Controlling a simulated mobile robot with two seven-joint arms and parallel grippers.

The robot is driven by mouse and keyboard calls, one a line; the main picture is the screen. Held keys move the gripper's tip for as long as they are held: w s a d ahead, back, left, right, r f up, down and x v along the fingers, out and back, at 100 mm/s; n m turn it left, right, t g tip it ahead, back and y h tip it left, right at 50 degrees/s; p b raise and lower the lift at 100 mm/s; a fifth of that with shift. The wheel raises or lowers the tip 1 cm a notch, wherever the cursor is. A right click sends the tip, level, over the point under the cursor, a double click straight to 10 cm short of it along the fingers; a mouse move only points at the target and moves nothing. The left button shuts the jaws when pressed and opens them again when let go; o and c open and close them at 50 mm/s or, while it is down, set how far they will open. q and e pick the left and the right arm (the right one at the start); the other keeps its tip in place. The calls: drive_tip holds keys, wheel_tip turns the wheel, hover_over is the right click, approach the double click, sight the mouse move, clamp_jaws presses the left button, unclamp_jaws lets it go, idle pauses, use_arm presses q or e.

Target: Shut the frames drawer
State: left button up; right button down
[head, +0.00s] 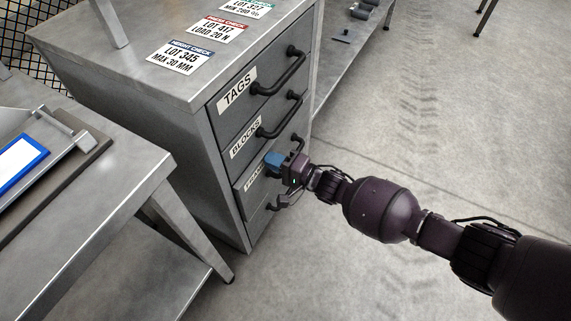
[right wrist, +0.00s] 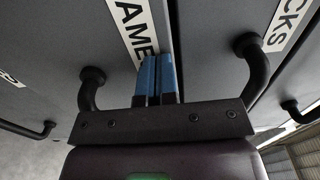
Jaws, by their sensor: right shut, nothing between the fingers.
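The frames drawer (head: 249,204) is the third drawer down in the grey cabinet, and its label is partly hidden by my gripper. Its front seems to stand slightly proud of the cabinet; the exact gap is hard to tell. My right gripper (head: 273,161) is shut and empty, with its blue fingertips at the drawer front. In the right wrist view the blue fingers (right wrist: 157,76) point at the frames drawer front (right wrist: 60,45), beside the label (right wrist: 135,25) and the drawer's black handle (right wrist: 90,92). Contact is not clear. My left gripper is not in view.
The blocks drawer (head: 232,128) and tags drawer (head: 228,104) above look shut, with black bar handles sticking out. Another drawer handle is below. A metal table (head: 135,170) stands at the left. The floor (head: 440,120) at the right is clear.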

drive_tip(key=shift+x, duration=0.95)
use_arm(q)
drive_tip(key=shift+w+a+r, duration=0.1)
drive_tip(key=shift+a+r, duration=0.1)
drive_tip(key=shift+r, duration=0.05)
use_arm(e)
drive_tip(key=shift+r, duration=0.15)
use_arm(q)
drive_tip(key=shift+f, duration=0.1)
use_arm(e)
drive_tip(key=shift+w+a+r, duration=0.1)
drive_tip(key=shift+r, duration=0.05)
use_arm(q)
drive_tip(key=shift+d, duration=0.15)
